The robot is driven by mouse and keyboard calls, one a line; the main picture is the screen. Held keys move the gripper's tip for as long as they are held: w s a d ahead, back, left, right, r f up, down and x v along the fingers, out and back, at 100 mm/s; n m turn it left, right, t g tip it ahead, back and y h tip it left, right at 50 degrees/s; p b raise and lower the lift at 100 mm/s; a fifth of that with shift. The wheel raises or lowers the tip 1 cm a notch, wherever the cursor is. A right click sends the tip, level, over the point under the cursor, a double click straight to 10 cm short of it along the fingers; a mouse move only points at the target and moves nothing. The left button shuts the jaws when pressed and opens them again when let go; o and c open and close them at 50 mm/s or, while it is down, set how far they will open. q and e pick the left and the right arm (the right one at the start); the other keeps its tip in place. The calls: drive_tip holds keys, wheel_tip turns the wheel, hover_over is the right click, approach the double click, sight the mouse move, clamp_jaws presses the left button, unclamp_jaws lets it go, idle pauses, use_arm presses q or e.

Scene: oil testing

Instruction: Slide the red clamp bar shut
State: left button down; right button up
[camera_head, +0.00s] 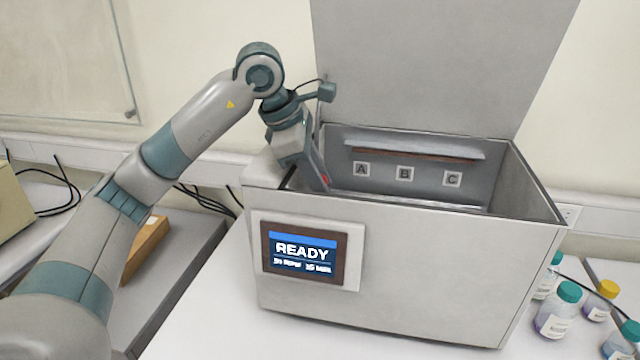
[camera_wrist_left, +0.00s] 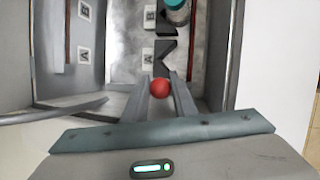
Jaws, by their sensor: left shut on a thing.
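My left gripper (camera_head: 323,183) reaches down into the left end of the open grey box (camera_head: 410,255). It is shut on a red round knob (camera_wrist_left: 160,88), which sits between the two fingers in the left wrist view. A bit of red (camera_head: 325,180) also shows at the fingertips in the head view. A thin red strip (camera_wrist_left: 193,55) runs along the box interior beyond the fingers; whether the knob joins it is hidden. Black V-shaped holders (camera_wrist_left: 165,58) and a teal-capped bottle (camera_wrist_left: 176,8) are farther inside. My right gripper is not in view.
The box lid (camera_head: 440,60) stands open at the back. A front screen (camera_head: 303,252) reads READY. Labels A (camera_head: 361,169), B (camera_head: 405,174) and C (camera_head: 452,179) mark the inner wall. Several capped bottles (camera_head: 557,310) stand right of the box. The box walls surround the gripper closely.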

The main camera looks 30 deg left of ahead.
use_arm(q)
drive_tip(key=c, duration=1.5)
unclamp_jaws()
drive_tip(key=shift+w+r, duration=0.1)
drive_tip(key=shift+w, duration=0.05)
drive_tip(key=shift+o, duration=0.2)
drive_tip(key=shift+w, duration=0.15)
drive_tip(key=shift+s+a+r, duration=0.1)
drive_tip(key=shift+s+r, duration=0.05)
drive_tip(key=shift+s, duration=0.05)
drive_tip(key=b+v, duration=0.3)
drive_tip(key=v, duration=1.2)
drive_tip(key=shift+v, duration=0.85)
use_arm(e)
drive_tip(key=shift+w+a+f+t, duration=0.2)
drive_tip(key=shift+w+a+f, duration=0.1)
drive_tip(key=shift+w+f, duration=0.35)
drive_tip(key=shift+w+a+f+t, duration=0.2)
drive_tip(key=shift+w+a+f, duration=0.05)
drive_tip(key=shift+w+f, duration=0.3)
